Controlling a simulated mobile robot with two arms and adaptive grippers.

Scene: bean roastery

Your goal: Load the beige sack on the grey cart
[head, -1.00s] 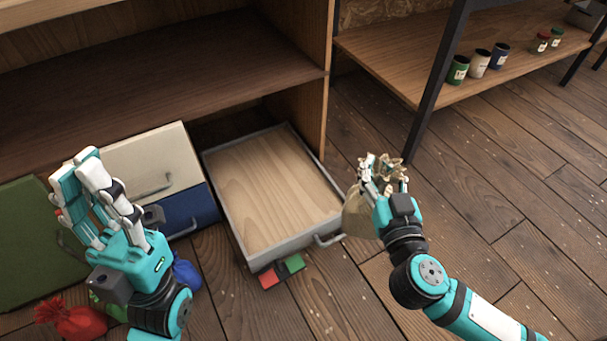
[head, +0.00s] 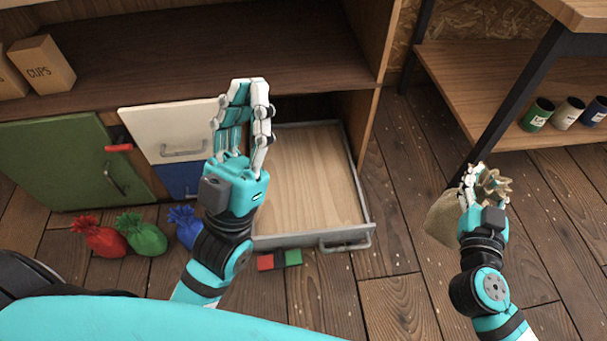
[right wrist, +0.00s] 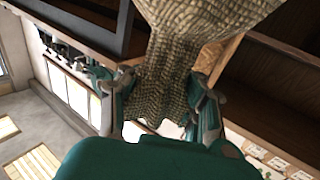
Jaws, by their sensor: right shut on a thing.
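My right gripper (head: 481,184) is shut on the gathered neck of the beige sack (head: 443,220) at the right of the head view. The sack hangs below the fingers, clear of the shelves, and the hand partly covers it. In the right wrist view the woven sack (right wrist: 172,75) runs between the two fingers. My left gripper (head: 246,90) is empty and looks open, with its fingers up in front of the cabinet and the pulled-out drawer. I see no grey cart in these frames.
A grey-edged drawer (head: 345,236) stands out from the cabinet, empty. Red (head: 105,238), green (head: 142,236) and blue (head: 187,229) sacks lie on the floor at left. A green door (head: 60,165) stands open. A shelf table (head: 500,75) with tins is at right.

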